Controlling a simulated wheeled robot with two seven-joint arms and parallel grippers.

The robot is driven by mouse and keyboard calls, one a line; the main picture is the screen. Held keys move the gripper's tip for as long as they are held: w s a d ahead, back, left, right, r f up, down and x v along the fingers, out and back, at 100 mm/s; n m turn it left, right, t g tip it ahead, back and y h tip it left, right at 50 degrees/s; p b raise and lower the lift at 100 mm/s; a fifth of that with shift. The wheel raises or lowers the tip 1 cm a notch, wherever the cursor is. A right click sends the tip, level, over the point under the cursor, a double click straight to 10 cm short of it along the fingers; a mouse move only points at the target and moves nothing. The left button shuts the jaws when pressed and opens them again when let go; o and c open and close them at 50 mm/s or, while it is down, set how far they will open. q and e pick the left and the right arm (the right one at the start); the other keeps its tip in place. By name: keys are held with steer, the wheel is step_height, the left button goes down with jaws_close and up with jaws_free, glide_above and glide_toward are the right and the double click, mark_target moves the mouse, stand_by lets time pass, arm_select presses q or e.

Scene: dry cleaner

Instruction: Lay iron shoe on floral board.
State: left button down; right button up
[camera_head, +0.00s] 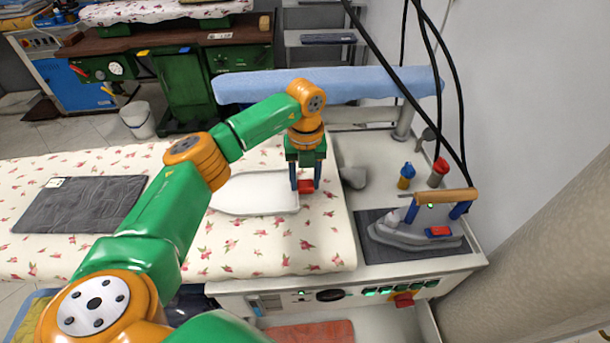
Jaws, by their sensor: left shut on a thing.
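The iron shoe (255,193) is a white, flat, iron-shaped plate with a red block at its right end. Its pointed end faces left. It is at the middle right of the floral board (255,258), which has a cream cover with pink roses. The shoe looks flat and level on or just above the cover; I cannot tell if a small gap is left. My left gripper (305,186) points down and is shut on the shoe's red end block. My right gripper is not in view.
A grey iron (415,235) with a wooden handle and cables stands on a dark mat right of the board. A dark grey pad (80,204) lies on the board's left. A blue padded board (370,84) spans the back.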

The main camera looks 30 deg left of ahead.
arm_select(q)
steer(key=shift+c, duration=1.6)
jaws_free()
steer(key=shift+r, duration=0.1)
steer(key=shift+r, duration=0.35)
step_height(320, 180, up, 11)
steer(key=shift+r+b, duration=0.15)
steer(key=shift+b, duration=0.3)
